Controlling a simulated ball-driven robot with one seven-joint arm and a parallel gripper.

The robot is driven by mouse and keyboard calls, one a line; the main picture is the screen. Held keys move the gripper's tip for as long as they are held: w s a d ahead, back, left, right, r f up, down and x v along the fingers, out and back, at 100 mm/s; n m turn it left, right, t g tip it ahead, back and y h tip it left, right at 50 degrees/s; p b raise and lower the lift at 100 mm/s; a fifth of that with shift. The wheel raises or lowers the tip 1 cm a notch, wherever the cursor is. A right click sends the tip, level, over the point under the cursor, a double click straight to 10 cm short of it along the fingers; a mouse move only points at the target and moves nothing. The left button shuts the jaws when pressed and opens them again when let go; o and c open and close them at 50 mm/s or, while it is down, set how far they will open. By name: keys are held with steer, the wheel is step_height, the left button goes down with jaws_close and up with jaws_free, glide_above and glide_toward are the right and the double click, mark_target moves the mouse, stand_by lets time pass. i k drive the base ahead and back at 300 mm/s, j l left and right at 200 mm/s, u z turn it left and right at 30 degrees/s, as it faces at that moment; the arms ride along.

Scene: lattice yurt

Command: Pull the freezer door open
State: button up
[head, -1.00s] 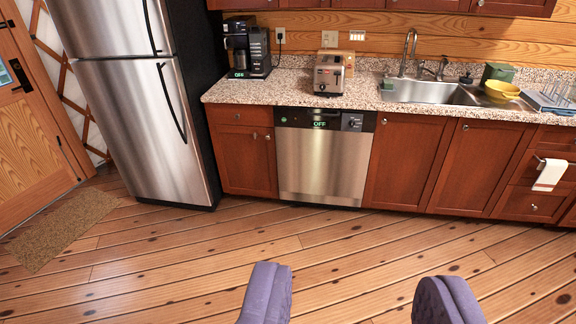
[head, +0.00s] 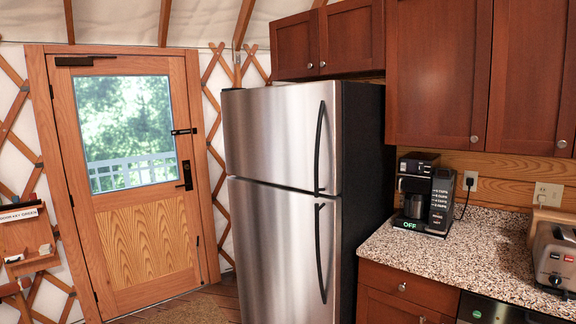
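The freezer door (head: 268,137) is the upper, smaller steel door of the tall fridge, in the middle of the head view. It looks shut, flush above the lower fridge door (head: 270,255). Its black curved upright handle (head: 319,148) is near the door's right edge. The lower door has a similar black handle (head: 321,252) just below it. My gripper is not in this view, so its opening and its place relative to the handle cannot be seen.
A wooden door (head: 130,185) with a window is at left. Right of the fridge are a granite counter (head: 420,262) with a coffee maker (head: 426,195) and toaster (head: 555,258), and upper cabinets (head: 437,75). A small wall shelf (head: 28,245) is at far left.

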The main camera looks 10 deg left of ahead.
mark_target(290, 135)
steer(key=i+j+z, duration=0.25)
steer(key=i, duration=0.35)
steer(key=i+j+z, duration=0.2)
steer(key=i+j, duration=0.35)
steer(key=i+j+z, duration=0.4)
steer(key=j, duration=0.2)
steer(key=i+j+z, duration=0.1)
steer(key=j+z, duration=0.15)
steer(key=i+j+z, duration=0.2)
steer(key=j, duration=0.25)
steer(key=j+z, duration=0.2)
steer(key=j, duration=0.2)
steer(key=i+j, duration=0.1)
steer(key=j, duration=0.3)
steer(key=i+j, duration=0.1)
steer(key=j, duration=0.3)
steer(key=i+j, duration=0.1)
steer(key=j, duration=0.3)
